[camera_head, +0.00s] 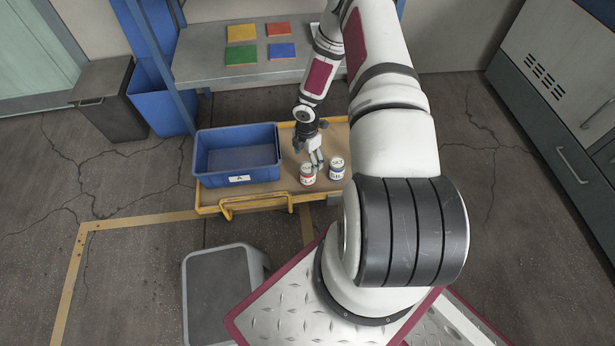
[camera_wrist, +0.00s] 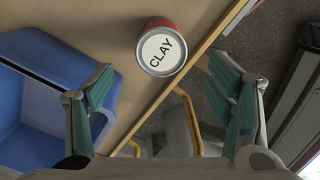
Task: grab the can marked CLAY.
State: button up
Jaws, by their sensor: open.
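The CLAY can (camera_wrist: 161,50) shows in the wrist view with its white lid and black lettering facing my camera and a red side. It stands upright on the tan cart top, near the edge, ahead of and between my spread fingers. In the head view the red can (camera_head: 307,175) stands near the front of the cart. My gripper (camera_head: 316,163) hangs just above and beside it, open. In the wrist view my gripper (camera_wrist: 162,88) has its green-padded fingers wide apart with nothing between the tips.
A blue-labelled can (camera_head: 337,169) stands close to the right of the red can. A blue bin (camera_head: 235,130) marked A fills the cart's left side; the yellow-railed cart (camera_head: 285,186) edges the front. A shelf (camera_head: 205,67) with several coloured tiles stands behind.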

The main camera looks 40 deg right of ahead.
aim_at(307, 175)
notch_tip(307, 175, down, 11)
jog(key=b, duration=0.4)
jog(key=shift+s+f+b, duration=0.1)
jog(key=shift+b, duration=0.3)
jog(key=shift+d, duration=0.1)
jog(key=c, duration=1.6)
jog(key=shift+c, duration=0.2)
